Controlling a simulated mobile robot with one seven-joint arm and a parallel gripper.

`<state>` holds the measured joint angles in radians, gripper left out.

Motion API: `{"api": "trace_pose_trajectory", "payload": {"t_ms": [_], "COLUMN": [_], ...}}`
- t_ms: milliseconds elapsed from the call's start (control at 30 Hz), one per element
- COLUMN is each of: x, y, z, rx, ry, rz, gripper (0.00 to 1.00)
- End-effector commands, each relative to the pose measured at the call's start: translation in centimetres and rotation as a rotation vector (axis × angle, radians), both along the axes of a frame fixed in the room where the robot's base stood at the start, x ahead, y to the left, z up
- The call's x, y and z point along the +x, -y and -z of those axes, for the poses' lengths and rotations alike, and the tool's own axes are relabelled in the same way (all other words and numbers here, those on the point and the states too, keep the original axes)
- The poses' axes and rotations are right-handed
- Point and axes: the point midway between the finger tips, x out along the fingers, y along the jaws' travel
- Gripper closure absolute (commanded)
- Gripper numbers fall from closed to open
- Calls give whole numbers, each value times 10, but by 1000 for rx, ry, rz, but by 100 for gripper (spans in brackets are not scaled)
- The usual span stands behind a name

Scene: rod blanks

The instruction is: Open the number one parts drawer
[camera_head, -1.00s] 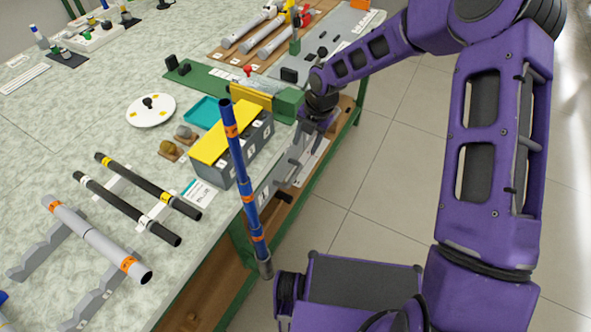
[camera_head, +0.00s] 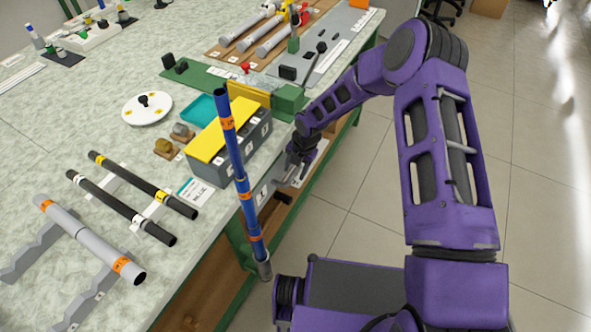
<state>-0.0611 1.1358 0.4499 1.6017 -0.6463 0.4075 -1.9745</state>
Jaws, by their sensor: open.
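My gripper (camera_head: 287,180) is open, pointing down-left, just beside the grey front at the bench's right edge. The fingertips are small and dark, and I cannot tell whether they touch a handle. A grey box with a yellow top (camera_head: 222,143) and small white labels on its side stands on the bench above.
A tall blue rod with orange bands (camera_head: 240,180) stands upright in front of the bench. Black rods (camera_head: 120,205) and a grey rod (camera_head: 88,240) lie on supports on the bench (camera_head: 60,120). The floor (camera_head: 380,190) right of the bench is clear.

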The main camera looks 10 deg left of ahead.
Motion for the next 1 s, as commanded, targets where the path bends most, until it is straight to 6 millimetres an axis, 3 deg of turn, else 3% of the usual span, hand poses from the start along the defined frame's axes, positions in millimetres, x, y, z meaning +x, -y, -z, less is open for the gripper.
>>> {"api": "trace_pose_trajectory", "payload": {"t_ms": [167, 433, 1000], "x": [0, 0, 0], "y": [0, 0, 0], "z": [0, 0, -1], "rx": [0, 0, 0], "ry": [0, 0, -1], "rz": [0, 0, 0], "gripper": [50, 98, 100]}}
